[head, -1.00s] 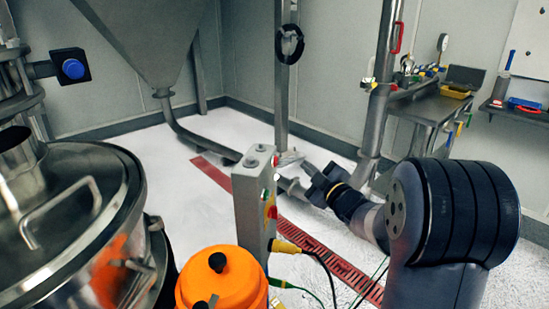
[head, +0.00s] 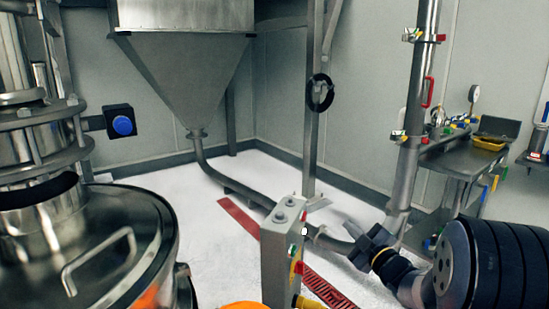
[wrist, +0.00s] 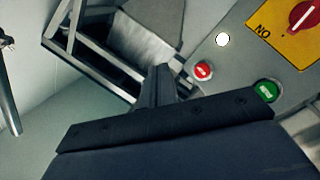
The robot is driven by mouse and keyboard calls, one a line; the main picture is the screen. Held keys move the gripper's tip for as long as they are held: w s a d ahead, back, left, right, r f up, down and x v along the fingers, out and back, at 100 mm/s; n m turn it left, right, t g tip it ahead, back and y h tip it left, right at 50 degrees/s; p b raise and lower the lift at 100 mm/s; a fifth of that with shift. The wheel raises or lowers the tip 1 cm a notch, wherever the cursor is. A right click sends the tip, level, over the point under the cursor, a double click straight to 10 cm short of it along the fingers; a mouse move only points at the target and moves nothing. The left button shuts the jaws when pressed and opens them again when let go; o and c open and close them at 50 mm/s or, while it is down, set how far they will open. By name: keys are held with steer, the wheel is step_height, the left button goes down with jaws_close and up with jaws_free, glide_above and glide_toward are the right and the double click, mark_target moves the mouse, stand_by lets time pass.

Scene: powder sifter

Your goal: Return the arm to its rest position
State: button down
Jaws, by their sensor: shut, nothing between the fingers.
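My gripper (head: 354,236) is in the head view, right of the grey control box (head: 282,258), at the end of my dark arm reaching in from the lower right. In the wrist view its dark fingers (wrist: 158,75) are together with nothing between them. Beyond them in that view is the control box face (wrist: 232,62), with a red button (wrist: 203,71), a green button (wrist: 266,91) and a red knob (wrist: 304,14) on a yellow plate. I see a gap in the head view between gripper and box; the depth is hard to tell.
A steel sifter vessel (head: 110,250) fills the lower left, with a blue button box (head: 122,124) above it. A hopper (head: 190,75) and its pipe (head: 215,178) stand behind. A steel post (head: 413,130) and a tool bench (head: 452,160) are at right. White floor lies between.

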steer(key=shift+d, duration=0.1)
stand_by(0.3)
steer(key=a, duration=0.1)
steer(key=w+a, duration=0.1)
steer(key=a, duration=0.1)
steer(key=w+a, duration=0.1)
steer(key=a, duration=0.1)
steer(key=shift+w+a+r, duration=0.1)
steer(key=shift+a+r, duration=0.15)
stand_by(0.5)
